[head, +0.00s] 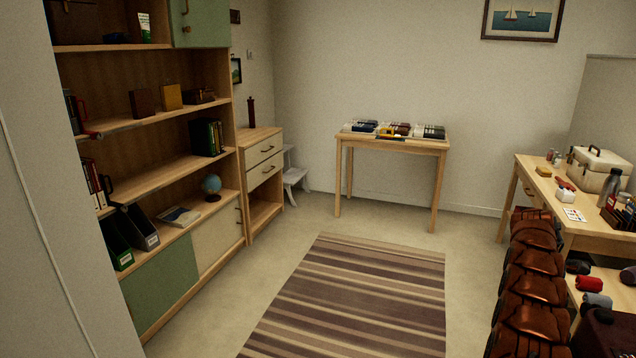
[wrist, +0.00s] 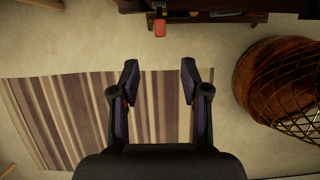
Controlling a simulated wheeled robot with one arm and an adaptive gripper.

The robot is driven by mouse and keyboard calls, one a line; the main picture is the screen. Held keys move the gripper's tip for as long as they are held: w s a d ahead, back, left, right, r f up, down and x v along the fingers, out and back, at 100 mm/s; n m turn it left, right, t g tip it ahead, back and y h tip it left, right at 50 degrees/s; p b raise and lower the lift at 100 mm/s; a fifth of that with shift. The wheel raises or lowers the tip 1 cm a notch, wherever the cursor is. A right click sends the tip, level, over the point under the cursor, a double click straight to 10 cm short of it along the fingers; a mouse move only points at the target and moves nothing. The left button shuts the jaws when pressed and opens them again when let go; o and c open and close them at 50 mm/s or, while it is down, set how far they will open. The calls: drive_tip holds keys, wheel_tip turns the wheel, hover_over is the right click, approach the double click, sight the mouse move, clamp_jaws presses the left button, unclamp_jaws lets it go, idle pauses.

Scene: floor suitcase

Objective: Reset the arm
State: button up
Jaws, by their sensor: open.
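My gripper (wrist: 160,82) shows in the wrist view with its two dark fingers spread apart and nothing between them. Below it in that view are the striped rug (wrist: 75,100) and the pale floor. A floor suitcase cannot be made out for certain in either view.
The striped rug (head: 350,300) lies on open floor. A tall shelf unit (head: 150,130) stands left, a small table (head: 392,141) with several items at the back, and a desk (head: 535,185) at right.

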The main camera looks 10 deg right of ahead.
drive_tip(key=a+r+m+y+p, duration=0.1)
drive_tip(key=a+r, duration=0.5)
drive_tip(key=a, duration=0.3)
drive_tip(key=a+r+m+t+p, duration=0.1)
drive_tip(key=a+r+m, duration=0.1)
drive_tip(key=a+r, duration=0.5)
drive_tip(key=a+r+m+y+p, duration=0.1)
drive_tip(key=a+r, duration=0.3)
drive_tip(key=a, duration=0.7)
drive_tip(key=s+a+r+m+p, duration=0.1)
drive_tip(key=s+a+r, duration=0.35)
drive_tip(key=a, duration=0.45)
drive_tip(key=s+a+r+m+y+p, duration=0.1)
drive_tip(key=s+a+r+m+p, duration=0.15)
drive_tip(key=s+a, duration=1.05)
drive_tip(key=s+a+f+m+p, duration=0.1)
drive_tip(key=s+a+m, duration=0.1)
drive_tip(key=s, duration=0.7)
drive_tip(key=s+a+f+m, duration=0.1)
drive_tip(key=s+a+m, duration=0.1)
drive_tip(key=s+a, duration=0.3)
drive_tip(key=s, duration=0.4)
drive_tip(key=shift+a+f+m+g+y+p, duration=0.2)
drive_tip(key=shift+m+g+y+p, duration=0.1)
drive_tip(key=shift+m+y+p, duration=0.1)
